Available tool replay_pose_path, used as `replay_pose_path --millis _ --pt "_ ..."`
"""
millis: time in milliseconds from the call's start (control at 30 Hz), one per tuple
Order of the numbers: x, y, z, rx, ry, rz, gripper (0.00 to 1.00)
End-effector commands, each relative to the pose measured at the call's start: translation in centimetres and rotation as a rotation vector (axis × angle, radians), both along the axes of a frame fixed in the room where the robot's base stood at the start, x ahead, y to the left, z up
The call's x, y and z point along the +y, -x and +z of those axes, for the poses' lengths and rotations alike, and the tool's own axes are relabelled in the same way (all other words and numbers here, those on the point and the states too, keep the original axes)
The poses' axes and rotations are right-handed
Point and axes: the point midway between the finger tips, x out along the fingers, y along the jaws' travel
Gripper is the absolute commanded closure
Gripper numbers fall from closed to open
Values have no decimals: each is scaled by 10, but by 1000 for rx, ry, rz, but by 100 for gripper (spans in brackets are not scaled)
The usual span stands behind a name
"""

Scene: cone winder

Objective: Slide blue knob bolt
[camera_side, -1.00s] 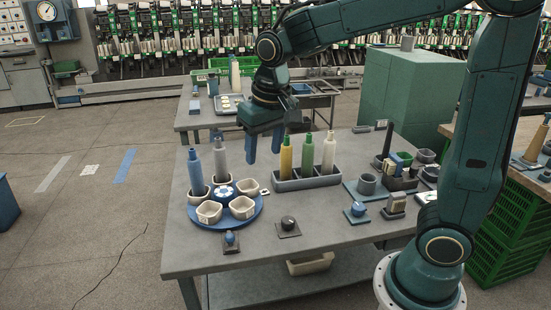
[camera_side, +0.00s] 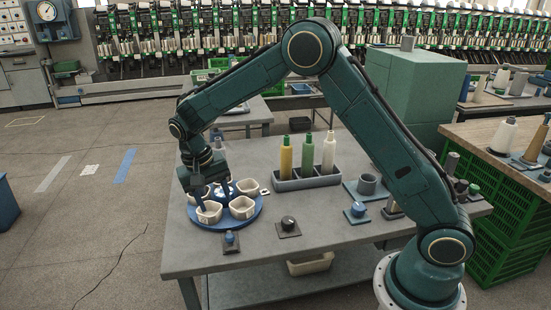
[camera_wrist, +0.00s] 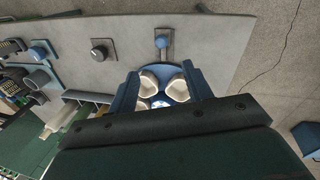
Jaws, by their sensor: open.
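A small blue knob (camera_side: 230,237) stands on a dark plate near the table's front edge, in front of the round blue tray. In the wrist view the blue knob (camera_wrist: 162,42) sits on a grey plate just beyond my fingertips, roughly midway between their lines. A second, domed blue knob (camera_side: 357,209) stands on a blue plate farther right; it shows at left in the wrist view (camera_wrist: 38,53). My gripper (camera_side: 213,208) points down over the tray, open, with nothing seen between the fingers (camera_wrist: 162,75). It is apart from both knobs.
The round blue tray (camera_side: 248,219) holds several white cups under my gripper. A black knob (camera_side: 288,223) on a square plate stands right of the near blue knob. A grey rack (camera_side: 306,181) with three bottles stands behind. The table's front strip is clear between fixtures.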

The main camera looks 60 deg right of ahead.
Motion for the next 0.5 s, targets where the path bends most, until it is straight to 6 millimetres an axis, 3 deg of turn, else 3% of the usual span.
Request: replay_pose_path --millis 500 --pt "-1 -1 -15 6 3 -5 50"
